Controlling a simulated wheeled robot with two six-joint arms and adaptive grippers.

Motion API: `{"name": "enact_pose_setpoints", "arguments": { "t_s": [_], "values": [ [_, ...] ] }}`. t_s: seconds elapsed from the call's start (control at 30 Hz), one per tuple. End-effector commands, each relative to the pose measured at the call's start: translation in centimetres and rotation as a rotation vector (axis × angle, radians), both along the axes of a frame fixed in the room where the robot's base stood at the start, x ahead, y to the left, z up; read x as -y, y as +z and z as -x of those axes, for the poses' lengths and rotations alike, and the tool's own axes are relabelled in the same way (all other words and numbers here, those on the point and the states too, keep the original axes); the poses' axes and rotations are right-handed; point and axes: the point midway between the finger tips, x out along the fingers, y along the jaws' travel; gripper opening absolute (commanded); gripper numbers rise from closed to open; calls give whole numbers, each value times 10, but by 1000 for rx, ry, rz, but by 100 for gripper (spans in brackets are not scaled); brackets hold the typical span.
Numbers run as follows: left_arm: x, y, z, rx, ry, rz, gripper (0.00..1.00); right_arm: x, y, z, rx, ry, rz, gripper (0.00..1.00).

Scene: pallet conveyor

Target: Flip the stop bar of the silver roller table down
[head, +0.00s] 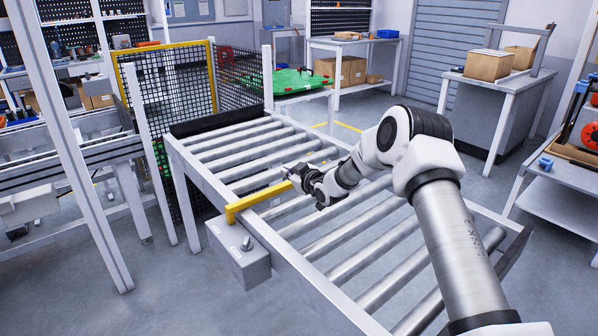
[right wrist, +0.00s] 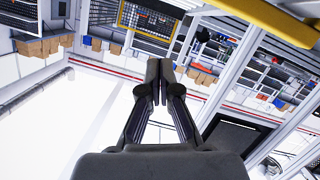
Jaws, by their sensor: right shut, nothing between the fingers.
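The silver roller table (head: 315,262) runs from the back left to the front right in the head view. Its yellow stop bar (head: 262,195) starts at an elbow on the left rail and reaches out across the rollers. In the right wrist view the shut fingers (right wrist: 160,82) point ahead, with a yellow bar (right wrist: 268,20) at the upper right. My left gripper is not in view.
A grey box (head: 240,252) with a knob hangs on the left rail under the bar. A black mesh fence with a yellow frame (head: 163,45) stands behind the table's far end. Another conveyor (head: 70,150) lies left. A workbench with cardboard boxes (head: 488,64) stands back right.

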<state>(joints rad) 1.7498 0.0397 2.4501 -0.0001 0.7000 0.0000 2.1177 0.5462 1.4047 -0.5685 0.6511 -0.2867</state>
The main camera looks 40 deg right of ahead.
Motion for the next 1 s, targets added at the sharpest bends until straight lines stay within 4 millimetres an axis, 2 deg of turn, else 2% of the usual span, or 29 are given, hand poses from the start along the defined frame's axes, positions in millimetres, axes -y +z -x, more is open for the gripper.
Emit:
{"name": "enact_pose_setpoints", "arguments": {
  "t_s": [0.1,0.3,1.0],
  "values": [
    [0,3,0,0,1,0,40,1,8,26,1,-1,-6,0],
    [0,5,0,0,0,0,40,2,13,51,1,0,-2,0],
    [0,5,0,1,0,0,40,1,13,54,1,1,1,0]
  ]
}}
